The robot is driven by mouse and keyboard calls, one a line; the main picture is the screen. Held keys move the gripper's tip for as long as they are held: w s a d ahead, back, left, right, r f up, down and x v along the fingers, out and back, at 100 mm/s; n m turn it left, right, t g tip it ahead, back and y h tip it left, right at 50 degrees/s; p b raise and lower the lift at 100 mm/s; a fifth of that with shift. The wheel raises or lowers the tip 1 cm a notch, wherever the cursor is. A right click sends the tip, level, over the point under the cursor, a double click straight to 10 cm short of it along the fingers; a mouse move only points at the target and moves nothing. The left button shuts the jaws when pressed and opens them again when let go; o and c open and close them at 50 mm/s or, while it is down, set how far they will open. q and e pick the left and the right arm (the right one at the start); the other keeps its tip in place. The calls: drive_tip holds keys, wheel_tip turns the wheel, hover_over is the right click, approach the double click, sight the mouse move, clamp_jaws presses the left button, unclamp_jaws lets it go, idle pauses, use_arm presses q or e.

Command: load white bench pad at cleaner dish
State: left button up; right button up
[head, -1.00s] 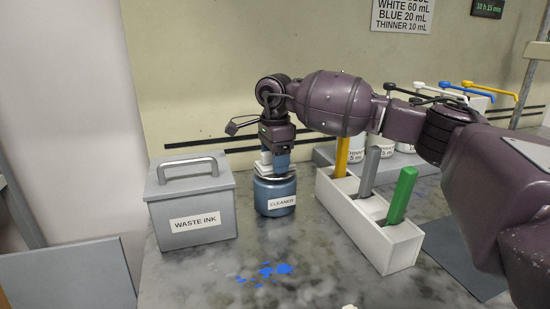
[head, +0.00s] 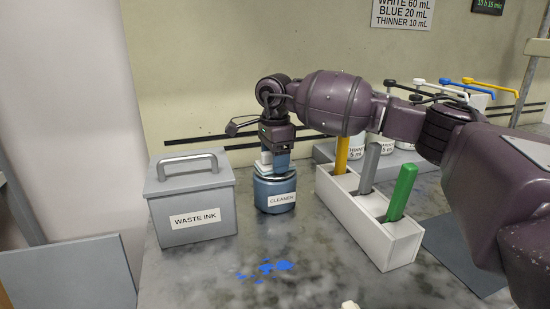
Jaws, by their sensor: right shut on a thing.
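The cleaner dish (head: 274,193) is a blue-grey round pot with a CLEANER label, standing on the bench right of the waste ink box. My right gripper (head: 275,163) points down directly over the dish and is shut on the white bench pad (head: 263,169). The pad shows as a small white piece at the fingers, at the dish's top. Whether it touches the inside of the dish is hidden. My left gripper is not in view.
A grey lidded WASTE INK box (head: 192,202) stands close left of the dish. A white holder (head: 388,241) with yellow, grey and green handles stands right. Blue ink spots (head: 265,269) mark the bench in front; the bench around them is mostly clear.

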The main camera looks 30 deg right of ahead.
idle(0.4)
drive_tip(key=shift+r+p, duration=0.35)
drive_tip(key=shift+r, duration=0.7)
drive_tip(key=shift+r+p, duration=0.7)
drive_tip(key=shift+r, duration=1.8)
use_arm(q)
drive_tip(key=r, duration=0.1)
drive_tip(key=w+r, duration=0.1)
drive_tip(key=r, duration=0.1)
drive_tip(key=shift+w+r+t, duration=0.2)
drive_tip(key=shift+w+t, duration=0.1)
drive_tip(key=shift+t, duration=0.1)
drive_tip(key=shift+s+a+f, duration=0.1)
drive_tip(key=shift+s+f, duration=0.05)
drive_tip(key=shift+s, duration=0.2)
use_arm(e)
drive_tip(key=shift+f, duration=0.1)
